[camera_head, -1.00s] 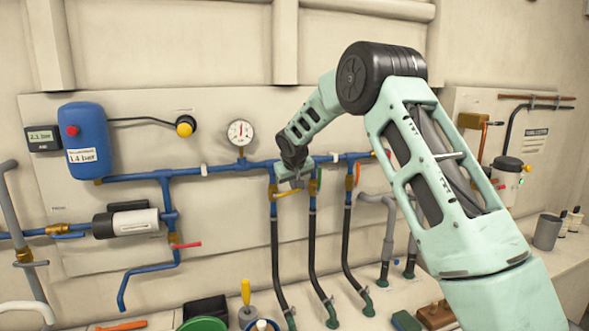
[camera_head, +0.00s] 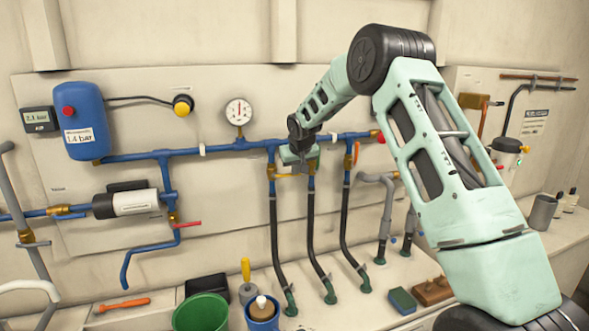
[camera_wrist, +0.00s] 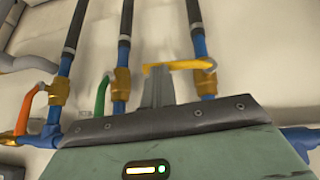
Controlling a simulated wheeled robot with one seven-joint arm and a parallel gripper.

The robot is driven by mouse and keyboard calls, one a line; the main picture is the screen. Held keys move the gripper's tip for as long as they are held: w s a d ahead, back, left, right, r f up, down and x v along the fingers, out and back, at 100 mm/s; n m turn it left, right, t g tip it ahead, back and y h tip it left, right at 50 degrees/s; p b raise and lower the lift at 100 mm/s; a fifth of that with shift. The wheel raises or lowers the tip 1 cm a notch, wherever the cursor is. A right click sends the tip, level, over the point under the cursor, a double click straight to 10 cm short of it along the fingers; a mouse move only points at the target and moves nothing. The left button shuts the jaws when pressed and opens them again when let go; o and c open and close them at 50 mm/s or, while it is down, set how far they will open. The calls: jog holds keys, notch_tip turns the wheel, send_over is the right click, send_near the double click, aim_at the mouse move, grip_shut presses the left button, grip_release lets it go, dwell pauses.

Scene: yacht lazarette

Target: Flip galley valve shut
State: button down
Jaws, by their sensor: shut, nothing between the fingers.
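Three hose valves hang below the blue pipe. The left one has a yellow lever (camera_head: 285,177), crosswise to its pipe; it also shows in the wrist view (camera_wrist: 180,66). The middle valve's green lever (camera_wrist: 101,96) and the right valve's orange lever (camera_head: 356,152) lie roughly along their pipes; the orange one also shows in the wrist view (camera_wrist: 25,113). My gripper (camera_head: 300,172) is shut and empty, in front of the left and middle valves. In the wrist view its fingertips (camera_wrist: 157,76) are at the yellow lever's free end; I cannot tell if they touch. I cannot read which valve is the galley's.
A gauge (camera_head: 239,112), a blue tank (camera_head: 83,122) and a pump (camera_head: 125,203) are on the wall left of my arm. A red lever (camera_head: 187,224) is under the pump. A green bucket (camera_head: 202,313) and a blue pot (camera_head: 262,316) stand below. Black hoses run down to the shelf.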

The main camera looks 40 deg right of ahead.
jog(key=shift+r, duration=0.1)
dwell(0.3)
jog(key=d+b+v, duration=0.1)
jog(key=v, duration=1.4)
jog(key=shift+d+r+b, duration=0.2)
jog(key=shift+r+b, duration=0.05)
jog(key=shift+b, duration=0.15)
jog(key=s+a+f+n+g+y+b, duration=0.15)
jog(key=s+a+f, duration=0.35)
jog(key=a, duration=0.5)
jog(key=s+a+f+n+y+b, duration=0.1)
jog(key=s+a+f+n, duration=0.15)
jog(key=s+a, duration=0.55)
jog(key=s+a+f+n+g+y+b, duration=0.15)
jog(key=s+a+f, duration=0.25)
jog(key=a, duration=0.9)
jog(key=s+a+f+n+g+b, duration=0.1)
jog(key=s+a+f, duration=0.1)
jog(key=s, duration=0.6)
jog(key=s+a+f+n+g, duration=0.1)
jog(key=s+a+f+n, duration=0.1)
jog(key=s+f, duration=0.3)
jog(key=s+a+f+n+g+b, duration=0.1)
jog(key=s+f+n, duration=0.1)
jog(key=s, duration=1.1)
jog(key=shift+s+a+f+h+b, duration=0.2)
jog(key=shift+a+f+h+b, duration=0.15)
jog(key=shift+f, duration=0.45)
